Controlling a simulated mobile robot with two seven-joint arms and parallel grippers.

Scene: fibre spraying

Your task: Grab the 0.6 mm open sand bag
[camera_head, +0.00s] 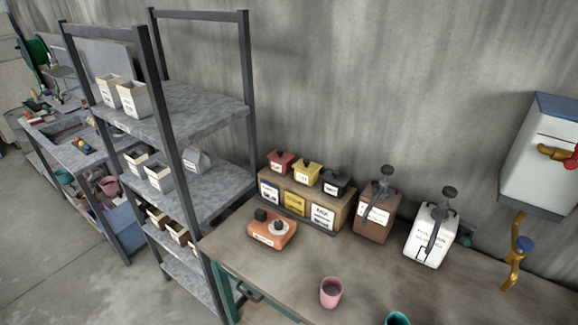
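Several open-topped pale bags or boxes with small labels stand on the metal shelf rack (200,121). On its top shelf are a left pale bag (108,91) and a right pale bag (133,99). On the middle shelf are two more, a left one (136,159) and a right one (158,177), with a grey-white closed-looking bag (198,161) to their right. Lower down are brownish open containers (157,217). The labels are too small to read, so I cannot tell which is the 0.6 mm open sand bag. Neither of my grippers is in view.
A workbench (290,279) at right holds an orange scale-like device (270,234), labelled boxes, a brown dispenser (375,215), a white dispenser (428,239) and a pink cup (331,292). A cluttered table (95,160) stands left of the rack. Floor is clear at lower left.

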